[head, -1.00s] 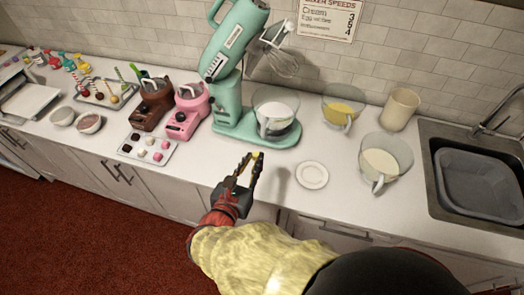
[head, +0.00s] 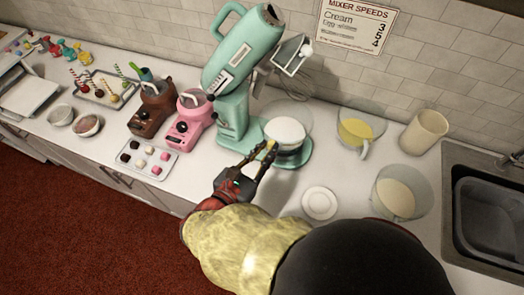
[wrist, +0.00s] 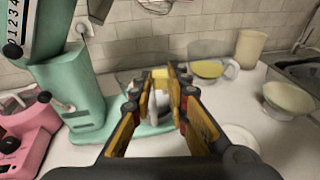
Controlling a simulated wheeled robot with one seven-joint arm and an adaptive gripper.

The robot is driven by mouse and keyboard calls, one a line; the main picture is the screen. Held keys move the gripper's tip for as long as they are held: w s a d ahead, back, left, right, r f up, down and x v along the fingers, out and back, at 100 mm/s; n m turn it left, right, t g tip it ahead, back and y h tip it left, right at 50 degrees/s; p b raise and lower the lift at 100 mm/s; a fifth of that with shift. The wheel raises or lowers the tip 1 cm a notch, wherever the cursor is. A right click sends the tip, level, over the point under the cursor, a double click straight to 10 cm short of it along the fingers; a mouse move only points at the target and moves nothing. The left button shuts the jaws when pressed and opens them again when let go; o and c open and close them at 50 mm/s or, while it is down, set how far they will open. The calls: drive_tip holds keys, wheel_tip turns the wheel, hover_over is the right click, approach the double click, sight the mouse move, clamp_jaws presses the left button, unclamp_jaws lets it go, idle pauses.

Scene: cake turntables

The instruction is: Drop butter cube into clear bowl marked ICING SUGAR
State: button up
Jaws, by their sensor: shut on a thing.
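My gripper (head: 265,152) is shut on a small yellow butter cube (head: 271,145). The cube also shows between my fingertips in the wrist view (wrist: 160,73). In the head view my fingertips overlap the near left side of a clear bowl (head: 307,122) with white contents, on the teal mixer's base. I cannot tell whether the cube is over its rim. Two more clear bowls stand to the right, one with yellow contents (head: 356,131) and one with cream-coloured contents (head: 396,198). No ICING SUGAR marking is readable on any bowl.
The teal mixer (head: 233,118) stands with its head and whisk (head: 293,85) raised above the bowl. A white plate (head: 319,203) lies right of my gripper. A pink machine (head: 188,125) stands left. A beige container (head: 424,132) and sink (head: 485,215) are further right.

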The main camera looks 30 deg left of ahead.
drive_tip(key=a+f+b+x, duration=0.1)
drive_tip(key=b+x, duration=0.3)
drive_tip(key=x, duration=0.7)
drive_tip(key=shift+w+a+f, duration=0.2)
drive_tip(key=shift+a+f, duration=0.15)
drive_tip(key=shift+a, duration=0.25)
drive_tip(key=o, duration=0.8)
drive_tip(key=shift+s, duration=0.15)
drive_tip(key=v, duration=1.1)
drive_tip(key=shift+s+r, duration=0.2)
drive_tip(key=shift+s, duration=0.15)
